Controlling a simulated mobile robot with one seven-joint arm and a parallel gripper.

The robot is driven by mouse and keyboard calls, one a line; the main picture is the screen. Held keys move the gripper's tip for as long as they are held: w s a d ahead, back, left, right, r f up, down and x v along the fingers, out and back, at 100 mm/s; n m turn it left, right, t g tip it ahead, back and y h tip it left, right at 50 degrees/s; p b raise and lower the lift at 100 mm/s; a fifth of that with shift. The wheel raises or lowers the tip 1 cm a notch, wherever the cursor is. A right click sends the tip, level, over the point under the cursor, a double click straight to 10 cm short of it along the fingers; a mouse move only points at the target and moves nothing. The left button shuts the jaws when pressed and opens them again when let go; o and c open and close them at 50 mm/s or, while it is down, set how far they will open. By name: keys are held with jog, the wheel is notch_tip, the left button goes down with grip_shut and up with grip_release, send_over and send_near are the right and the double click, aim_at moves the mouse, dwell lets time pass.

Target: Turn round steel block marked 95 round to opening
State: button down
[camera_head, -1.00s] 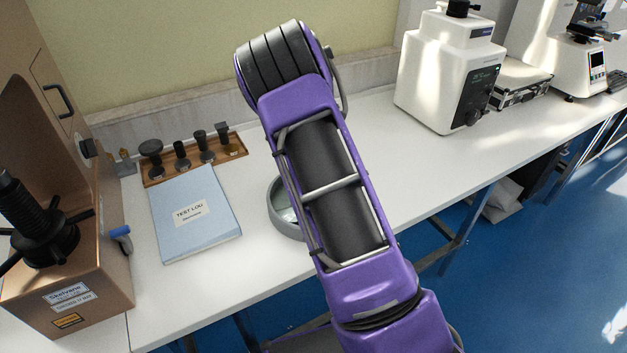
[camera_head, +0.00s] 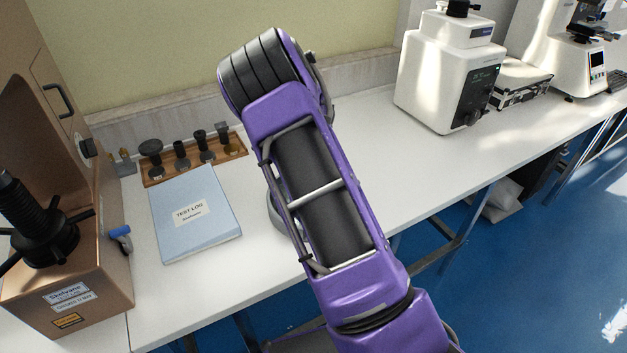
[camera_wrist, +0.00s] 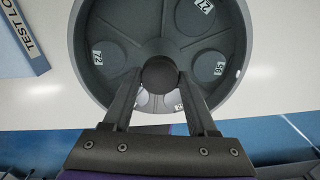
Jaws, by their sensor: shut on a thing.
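A round grey tray (camera_wrist: 237,30) with spoke-like dividers fills the top of the wrist view. Round blocks sit in its compartments: one labelled 72 (camera_wrist: 108,58) at left, one labelled 27 (camera_wrist: 195,14) at upper right, and one at right whose turned label (camera_wrist: 220,69) looks like 56 or 95. My gripper (camera_wrist: 160,80) is shut on a dark round knob (camera_wrist: 160,73) at the tray's middle. Paler, brighter surfaces show below the knob between my fingers, partly hidden. I cannot tell where the opening is. In the head view my arm hides most of the tray (camera_head: 277,214).
A blue test log (camera_head: 195,235) lies left of the tray. Behind it is a wooden rack (camera_head: 160,180) with several dark fittings. A brown tester (camera_head: 110,275) stands at far left, a white tester (camera_head: 430,85) at back right. The bench front edge is close to the tray.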

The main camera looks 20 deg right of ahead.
jog(key=shift+m, duration=3.9)
jog(key=shift+c, duration=1)
grip_release()
jog(key=shift+r, duration=0.15)
notch_tip(320, 180, up, 17)
